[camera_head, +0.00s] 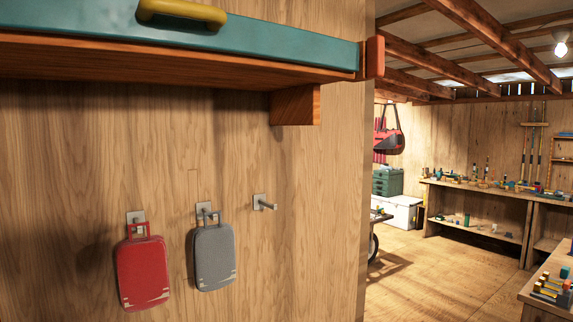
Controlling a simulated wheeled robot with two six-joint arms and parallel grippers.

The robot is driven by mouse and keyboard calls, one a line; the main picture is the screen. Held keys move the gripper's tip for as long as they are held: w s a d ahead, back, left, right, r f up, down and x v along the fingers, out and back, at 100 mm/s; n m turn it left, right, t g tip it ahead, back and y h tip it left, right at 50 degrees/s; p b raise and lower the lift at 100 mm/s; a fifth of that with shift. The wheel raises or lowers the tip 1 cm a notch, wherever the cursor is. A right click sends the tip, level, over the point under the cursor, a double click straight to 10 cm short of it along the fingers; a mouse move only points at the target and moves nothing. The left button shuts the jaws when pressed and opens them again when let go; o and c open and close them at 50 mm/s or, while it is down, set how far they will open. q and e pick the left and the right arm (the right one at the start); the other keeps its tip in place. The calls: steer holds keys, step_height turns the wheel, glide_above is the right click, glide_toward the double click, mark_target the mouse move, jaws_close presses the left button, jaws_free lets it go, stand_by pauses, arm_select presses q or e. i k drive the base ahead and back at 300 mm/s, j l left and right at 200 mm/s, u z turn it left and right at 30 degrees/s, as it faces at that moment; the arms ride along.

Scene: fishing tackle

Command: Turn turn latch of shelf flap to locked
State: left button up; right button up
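A teal panel (270,45) with a yellow handle (182,12) runs along the front of a wooden shelf (150,55) at the upper left; it looks like the shelf flap. A small orange-red block (375,57) sits at the right end of the shelf, beside the panel's end. I cannot tell whether this block is the turn latch or which way a latch is turned. The top of the panel and shelf is cut off by the frame. Neither of my grippers is in view.
Below the shelf, a red case (142,272) and a grey case (214,258) hang on wall hooks; a third hook (265,203) is empty. A wooden bracket (296,105) supports the shelf. Right of the wall, open floor (430,285) leads to workbenches (485,195) with small items.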

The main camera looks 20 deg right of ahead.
mark_target(375, 48)
steer(key=l+u, duration=0.3)
steer(key=l, duration=1.2)
